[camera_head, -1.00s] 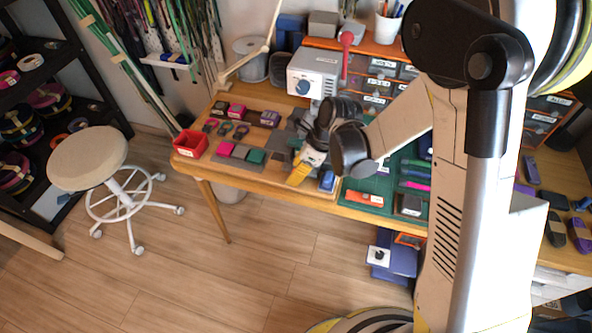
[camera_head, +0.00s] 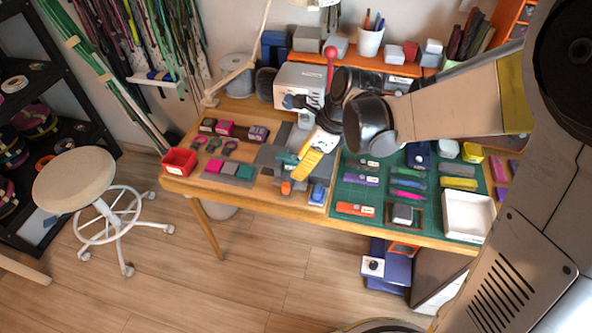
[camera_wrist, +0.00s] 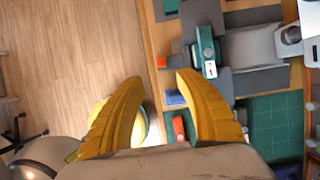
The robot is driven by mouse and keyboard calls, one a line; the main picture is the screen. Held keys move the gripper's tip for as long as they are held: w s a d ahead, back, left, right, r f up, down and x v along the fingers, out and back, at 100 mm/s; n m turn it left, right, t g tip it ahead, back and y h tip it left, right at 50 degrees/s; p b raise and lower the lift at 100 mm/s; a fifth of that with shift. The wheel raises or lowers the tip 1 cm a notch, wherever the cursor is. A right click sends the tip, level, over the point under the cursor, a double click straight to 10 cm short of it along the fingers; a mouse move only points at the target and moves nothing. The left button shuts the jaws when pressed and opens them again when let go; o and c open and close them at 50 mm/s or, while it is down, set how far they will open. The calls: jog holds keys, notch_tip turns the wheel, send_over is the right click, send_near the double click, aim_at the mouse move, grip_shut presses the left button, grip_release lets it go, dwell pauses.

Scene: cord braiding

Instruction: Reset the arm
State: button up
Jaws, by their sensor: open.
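My gripper (camera_head: 308,163) has yellow fingers and hangs above the front middle of the wooden workbench in the head view. In the wrist view the two fingers of my gripper (camera_wrist: 152,90) are spread wide apart with nothing between them. A teal device with a white label (camera_wrist: 206,52) lies on the bench beyond the right finger. My arm reaches in from the right in the head view and hides part of the bench's back.
A red bin (camera_head: 179,161) stands at the bench's left end. A green cutting mat (camera_head: 352,195) bears several tools and a white tray (camera_head: 468,216). A white machine with a red knob (camera_head: 300,80) stands behind. A stool (camera_head: 75,180) is at left; the floor in front is clear.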

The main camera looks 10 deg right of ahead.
jog(key=shift+d+r, duration=0.1)
jog(key=shift+r, duration=0.2)
jog(key=s+d+r+n+t+h, duration=0.2)
jog(key=s+d+r+n, duration=0.3)
jog(key=n, duration=0.5)
jog(key=s+d+r+n+t+h, duration=0.2)
jog(key=s+d+r+n, duration=0.3)
jog(key=s+n, duration=0.4)
jog(key=shift+d+n+t, duration=0.7)
jog(key=shift+d+n, duration=0.1)
jog(key=shift+n, duration=0.3)
